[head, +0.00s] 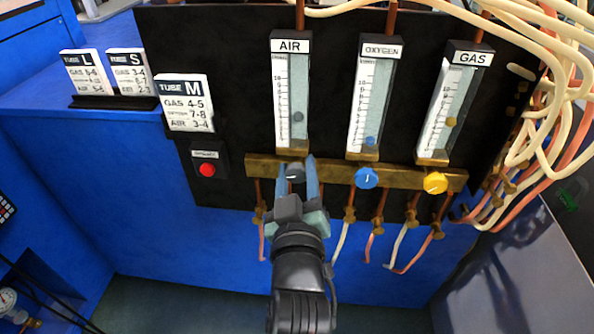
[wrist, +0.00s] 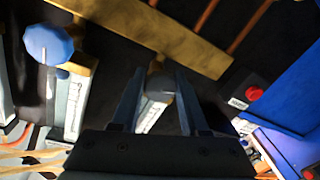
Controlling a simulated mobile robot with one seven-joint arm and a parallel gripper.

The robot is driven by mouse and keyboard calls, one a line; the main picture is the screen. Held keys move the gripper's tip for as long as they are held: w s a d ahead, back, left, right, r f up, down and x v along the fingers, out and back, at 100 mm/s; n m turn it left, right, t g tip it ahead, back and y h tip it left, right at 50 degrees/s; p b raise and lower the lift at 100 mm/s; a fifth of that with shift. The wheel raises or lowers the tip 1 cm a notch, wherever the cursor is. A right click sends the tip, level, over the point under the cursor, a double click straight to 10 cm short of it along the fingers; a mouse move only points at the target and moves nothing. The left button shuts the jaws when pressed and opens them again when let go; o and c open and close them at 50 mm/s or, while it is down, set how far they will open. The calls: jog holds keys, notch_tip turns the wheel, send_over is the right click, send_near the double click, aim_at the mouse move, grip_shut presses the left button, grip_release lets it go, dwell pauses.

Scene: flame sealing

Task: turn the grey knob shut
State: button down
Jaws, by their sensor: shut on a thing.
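The grey knob (head: 295,173) sits on the brass bar below the AIR flow tube (head: 291,95). My gripper (head: 297,172) is at the knob, one finger on each side, and is shut on it. In the wrist view the knob (wrist: 159,83) shows between the two fingers of my gripper (wrist: 160,85). The grey float in the AIR tube (head: 298,117) stands in the lower part of the scale.
The blue knob (head: 366,178) under OXYGEN and the yellow knob (head: 435,183) under GAS stand to the right on the brass bar (head: 330,175). A red button (head: 207,170) is to the left. Pale hoses (head: 540,90) crowd the right side.

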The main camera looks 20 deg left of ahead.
jog(key=m+p, duration=0.2)
jog(key=m, duration=0.1)
jog(key=shift+m, duration=0.4)
jog(key=shift+m+t+p, duration=0.5)
jog(key=shift+m+p, duration=0.55)
jog(key=shift+m, duration=0.85)
jog(key=shift+c, duration=2.1)
grip_release()
jog(key=v, duration=1.3)
